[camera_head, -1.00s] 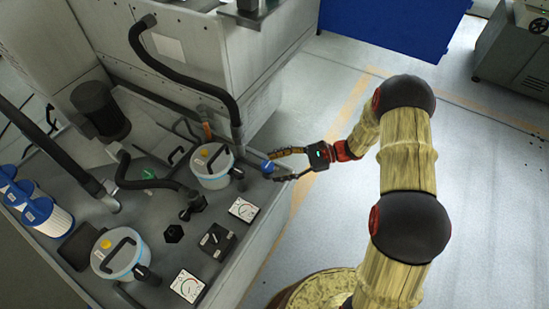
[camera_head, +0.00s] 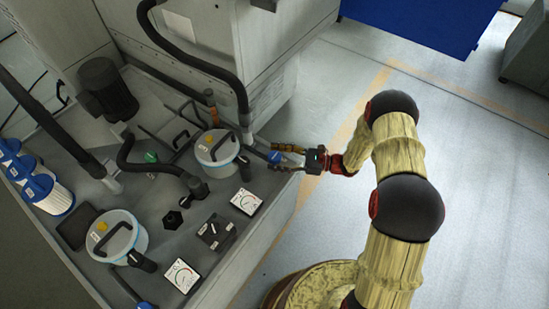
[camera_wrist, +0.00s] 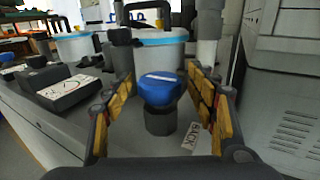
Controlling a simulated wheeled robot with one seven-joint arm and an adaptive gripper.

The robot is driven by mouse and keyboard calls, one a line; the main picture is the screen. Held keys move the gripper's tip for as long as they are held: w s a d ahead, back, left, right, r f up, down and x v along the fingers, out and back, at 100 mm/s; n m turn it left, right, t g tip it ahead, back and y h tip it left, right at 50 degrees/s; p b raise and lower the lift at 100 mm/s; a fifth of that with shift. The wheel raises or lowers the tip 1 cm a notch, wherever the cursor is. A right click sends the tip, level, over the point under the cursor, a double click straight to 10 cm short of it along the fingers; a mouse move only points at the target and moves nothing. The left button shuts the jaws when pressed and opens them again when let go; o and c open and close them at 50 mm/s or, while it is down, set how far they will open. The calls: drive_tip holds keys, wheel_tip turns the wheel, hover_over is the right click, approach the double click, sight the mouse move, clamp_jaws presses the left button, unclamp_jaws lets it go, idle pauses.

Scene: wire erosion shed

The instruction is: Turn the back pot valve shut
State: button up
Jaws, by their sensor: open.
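The back pot valve has a blue knob (camera_head: 274,157) on a dark stem, at the bench edge right of the back pot (camera_head: 214,158). In the wrist view the blue knob (camera_wrist: 160,90) carries a pale stripe running roughly crosswise. A tag reading "BACK" (camera_wrist: 191,138) lies just right of its stem. My gripper (camera_head: 283,158) is open, with one finger on each side of the knob. In the wrist view my gripper (camera_wrist: 160,80) shows gaps between the knob and both finger pads. The white back pot (camera_wrist: 161,55) stands right behind the knob.
The front pot (camera_head: 128,247) stands at the lower left, with another blue knob (camera_head: 145,304) below it. Dials (camera_head: 246,201), a black switch box (camera_head: 216,232) and black hoses (camera_head: 205,66) crowd the bench. A grey machine cabinet (camera_wrist: 285,90) rises close on the right in the wrist view.

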drive_tip(key=shift+a, duration=0.4)
drive_tip(key=shift+c, duration=0.2)
drive_tip(key=c, duration=1.1)
drive_tip(key=shift+c, duration=0.2)
